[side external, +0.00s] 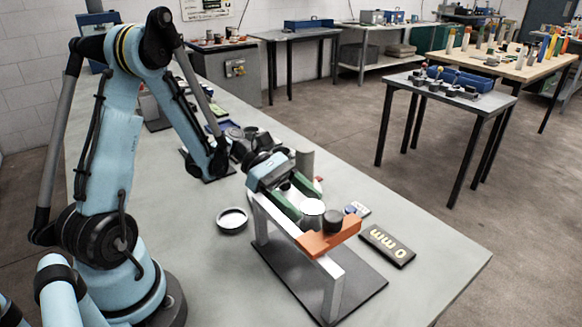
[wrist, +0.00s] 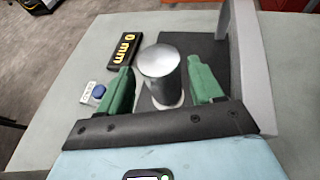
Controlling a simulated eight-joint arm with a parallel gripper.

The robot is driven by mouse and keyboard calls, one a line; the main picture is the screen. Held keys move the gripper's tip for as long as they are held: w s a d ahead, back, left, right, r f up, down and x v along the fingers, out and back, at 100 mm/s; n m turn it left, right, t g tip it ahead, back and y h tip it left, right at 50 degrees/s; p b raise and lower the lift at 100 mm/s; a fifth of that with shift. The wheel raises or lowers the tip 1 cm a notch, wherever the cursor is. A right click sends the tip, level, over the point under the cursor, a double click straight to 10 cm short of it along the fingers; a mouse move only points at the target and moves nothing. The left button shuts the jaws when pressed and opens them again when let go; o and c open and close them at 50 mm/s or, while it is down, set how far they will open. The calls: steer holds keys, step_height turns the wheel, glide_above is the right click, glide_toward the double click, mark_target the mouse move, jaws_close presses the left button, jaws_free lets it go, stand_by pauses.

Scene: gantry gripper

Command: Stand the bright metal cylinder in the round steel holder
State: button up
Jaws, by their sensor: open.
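The bright metal cylinder (wrist: 160,66) stands upright between the two green fingers of my gripper (wrist: 161,70) in the wrist view. A gap shows on each side, so the gripper is open around it. A pale rim shows at the cylinder's foot; what it is cannot be told. In the side view the cylinder's bright top (side external: 312,207) shows by the green fingers, and its lower part is hidden by the orange beam. A round, shallow steel ring, which looks like the holder (side external: 232,219), lies on the bench left of the gantry, with nothing standing in it.
An orange crossbeam (side external: 326,240) on grey posts (side external: 333,285) stands close to my gripper, over a dark baseplate (side external: 365,287). A dark knob (side external: 333,219) sits on the beam. A black "0 mm" block (side external: 387,246) lies to the right.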

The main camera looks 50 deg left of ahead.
steer(key=shift+x, duration=1)
jaws_close()
steer(key=shift+r, duration=4.9)
steer(key=w+a+r+n+t+y, duration=0.1)
steer(key=w+r+n+t+y, duration=0.3)
steer(key=r+n+t+y, duration=0.5)
steer(key=shift+a+r+n, duration=0.35)
steer(key=shift+r+n, duration=0.75)
steer(key=shift+r, duration=0.85)
